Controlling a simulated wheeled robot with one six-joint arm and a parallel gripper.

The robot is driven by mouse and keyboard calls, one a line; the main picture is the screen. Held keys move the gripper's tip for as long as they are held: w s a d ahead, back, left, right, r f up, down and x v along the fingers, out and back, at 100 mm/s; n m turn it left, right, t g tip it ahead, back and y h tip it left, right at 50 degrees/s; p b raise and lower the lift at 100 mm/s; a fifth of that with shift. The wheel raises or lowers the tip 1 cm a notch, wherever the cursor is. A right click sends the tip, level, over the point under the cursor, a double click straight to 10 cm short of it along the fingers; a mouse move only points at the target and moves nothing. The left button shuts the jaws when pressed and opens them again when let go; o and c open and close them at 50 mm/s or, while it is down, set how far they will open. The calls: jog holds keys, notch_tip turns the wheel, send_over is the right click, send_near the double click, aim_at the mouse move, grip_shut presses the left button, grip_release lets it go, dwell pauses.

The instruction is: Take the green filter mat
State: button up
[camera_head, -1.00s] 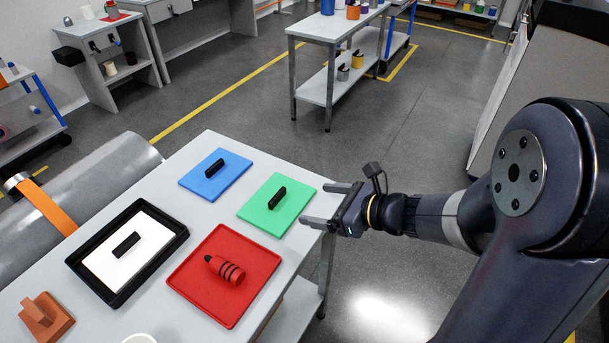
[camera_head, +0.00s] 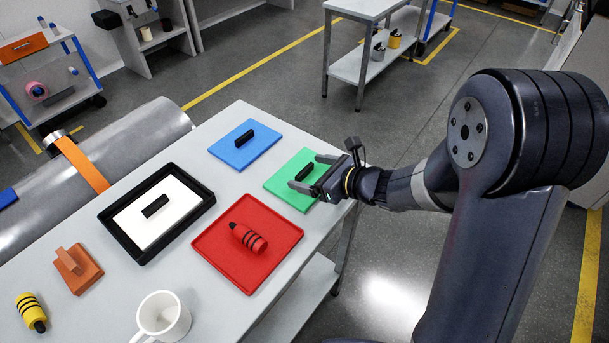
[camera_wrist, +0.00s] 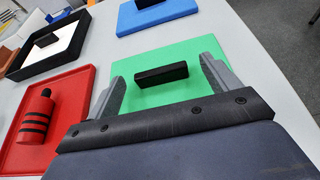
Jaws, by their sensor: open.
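The green filter mat (camera_head: 283,190) lies flat near the right edge of the table, with a black block-shaped handle (camera_head: 305,171) standing on it. It also shows in the wrist view (camera_wrist: 153,62), with its black handle (camera_wrist: 161,75) between and just beyond my fingers. My gripper (camera_head: 308,172) is open over the mat, one finger on each side of the handle, and holds nothing. The head view does not show clearly how high the fingers are above the mat. My gripper hides the mat's near right part.
A blue mat (camera_head: 232,156) with a black handle lies behind. A red tray (camera_head: 217,257) holding a red bottle (camera_head: 249,238) is in front.

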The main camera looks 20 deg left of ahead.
jog(key=shift+c, duration=0.4)
jog(key=c, duration=1)
